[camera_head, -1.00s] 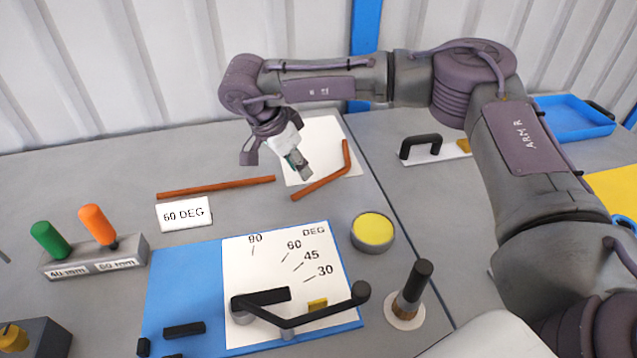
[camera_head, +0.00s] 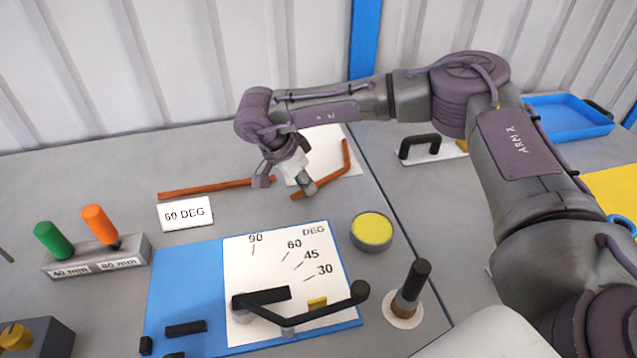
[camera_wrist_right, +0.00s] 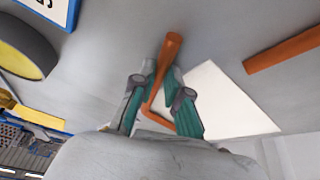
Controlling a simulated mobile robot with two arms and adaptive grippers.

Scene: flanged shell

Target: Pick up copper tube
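A bent copper tube (camera_head: 332,180) lies at the back of the table, partly on a white sheet (camera_head: 324,142). A straight copper tube (camera_head: 205,188) lies to its left, its right end close to my arm. My right gripper (camera_head: 304,186) is low over the near leg of the bent tube. In the right wrist view, the teal-padded fingers (camera_wrist_right: 161,80) are apart, one on each side of the bent tube (camera_wrist_right: 170,52). I cannot tell whether they touch it. The straight tube (camera_wrist_right: 285,50) shows at right there. My left gripper is not in view.
A "60 DEG" card (camera_head: 185,214) lies in front of the straight tube. A bending fixture with a black lever (camera_head: 325,310) stands on a blue board (camera_head: 185,265). A round yellow-topped pot (camera_head: 372,231) and a handled tool (camera_head: 411,290) stand nearby.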

